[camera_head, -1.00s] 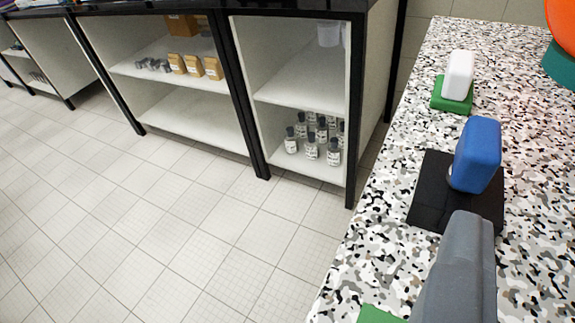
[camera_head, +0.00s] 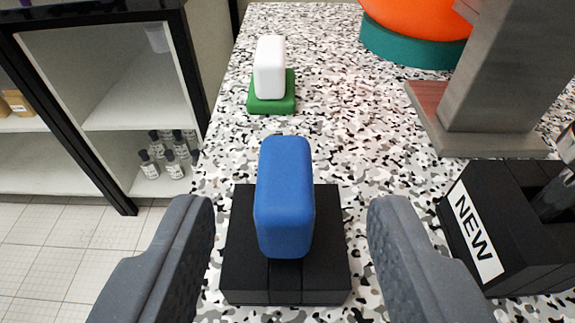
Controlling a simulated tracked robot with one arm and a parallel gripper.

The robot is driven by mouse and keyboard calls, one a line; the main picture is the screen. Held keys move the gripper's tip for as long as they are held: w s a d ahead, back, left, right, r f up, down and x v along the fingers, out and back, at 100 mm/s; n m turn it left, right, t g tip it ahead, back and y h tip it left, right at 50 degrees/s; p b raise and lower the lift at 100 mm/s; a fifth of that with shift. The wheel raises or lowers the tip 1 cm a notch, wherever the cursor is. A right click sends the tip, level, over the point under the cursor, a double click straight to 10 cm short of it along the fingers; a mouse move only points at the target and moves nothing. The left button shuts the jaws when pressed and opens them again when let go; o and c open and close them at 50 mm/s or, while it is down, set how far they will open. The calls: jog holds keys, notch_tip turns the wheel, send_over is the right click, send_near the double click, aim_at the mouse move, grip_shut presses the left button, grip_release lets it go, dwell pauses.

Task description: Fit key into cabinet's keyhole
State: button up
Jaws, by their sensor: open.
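My gripper (camera_head: 290,225) is open and empty, with one dark grey finger on each side of a blue block (camera_head: 284,195). The blue block has rounded edges and stands upright on a black base (camera_head: 237,262) on the speckled counter. It looks like a handle, but I cannot tell whether it is the key's. Neither finger appears to touch it. Farther back, a white rounded block (camera_head: 270,66) stands on a green base (camera_head: 272,103). No cabinet keyhole can be made out.
Open shelves with bottles (camera_head: 168,155) are at the left. Speckled counter (camera_head: 345,110) is clear in the middle.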

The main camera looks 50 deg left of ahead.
aim_at(288, 225)
jog(key=x, duration=0.5)
jog(key=shift+f+b, duration=0.25)
jog(key=shift+b, duration=0.15)
grip_shut()
